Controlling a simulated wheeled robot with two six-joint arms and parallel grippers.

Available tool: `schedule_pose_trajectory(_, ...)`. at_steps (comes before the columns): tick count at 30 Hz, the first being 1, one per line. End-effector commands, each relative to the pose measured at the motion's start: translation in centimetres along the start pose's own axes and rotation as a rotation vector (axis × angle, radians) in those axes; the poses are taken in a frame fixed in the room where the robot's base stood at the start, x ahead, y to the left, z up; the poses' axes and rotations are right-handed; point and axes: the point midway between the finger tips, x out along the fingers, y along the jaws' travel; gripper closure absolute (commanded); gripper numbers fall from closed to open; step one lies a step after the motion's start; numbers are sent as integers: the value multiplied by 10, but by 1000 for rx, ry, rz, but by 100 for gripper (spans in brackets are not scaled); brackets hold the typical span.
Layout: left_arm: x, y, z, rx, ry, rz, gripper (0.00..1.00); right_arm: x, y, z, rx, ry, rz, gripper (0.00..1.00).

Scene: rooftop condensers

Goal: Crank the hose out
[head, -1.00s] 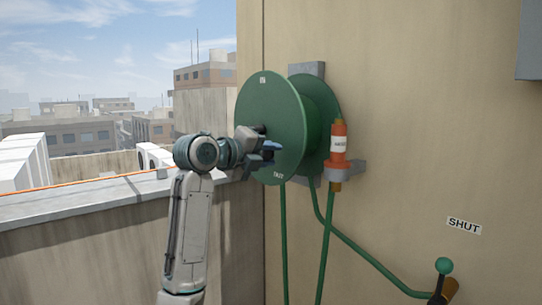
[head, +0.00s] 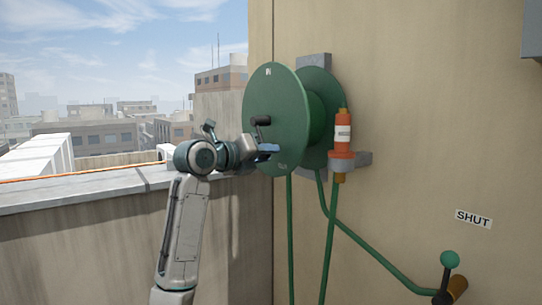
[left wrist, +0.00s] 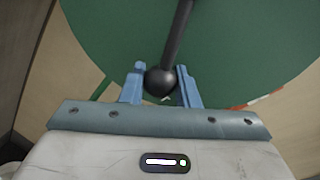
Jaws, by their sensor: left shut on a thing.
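The green hose reel (head: 290,95) is mounted on the beige wall, its round face toward my left arm. A black crank hub (head: 261,121) stands out from its face. My left gripper (head: 266,150) is low at the left of that face. In the left wrist view, its blue fingers (left wrist: 162,86) are shut around the black ball knob (left wrist: 160,82) of the crank arm (left wrist: 177,35). Green hose (head: 291,235) hangs below the reel. Small markings sit at the top and bottom of the face. My right gripper is not in view.
An orange nozzle (head: 343,130) sits upright in a grey bracket (head: 362,160) beside the reel. A valve lever with a green ball (head: 450,259) is low at the right, below a SHUT label (head: 473,218). A parapet (head: 100,195) runs along the left.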

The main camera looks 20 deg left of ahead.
Motion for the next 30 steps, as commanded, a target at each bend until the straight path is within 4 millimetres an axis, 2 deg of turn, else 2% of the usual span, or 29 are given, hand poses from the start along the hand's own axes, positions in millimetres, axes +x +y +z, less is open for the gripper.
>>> schedule_pose_trajectory(8,0,1,-1,1,1,2,100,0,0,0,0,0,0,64)
schedule_pose_trajectory(9,0,1,-1,0,1,2,66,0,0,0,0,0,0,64)
schedule_pose_trajectory(11,0,1,-1,0,1,2,54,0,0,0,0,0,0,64)
schedule_pose_trajectory(12,0,1,0,0,1,2,52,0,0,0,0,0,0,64)
schedule_pose_trajectory(20,-1,1,0,0,0,1,52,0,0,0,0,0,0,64)
schedule_pose_trajectory(23,-7,2,0,1,-2,2,52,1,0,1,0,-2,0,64)
schedule_pose_trajectory(26,-22,2,0,3,-3,3,52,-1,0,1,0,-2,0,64)
schedule_pose_trajectory(28,-36,3,0,4,-4,4,52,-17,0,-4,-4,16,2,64)
schedule_pose_trajectory(30,-51,3,-1,5,-3,5,52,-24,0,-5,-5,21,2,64)
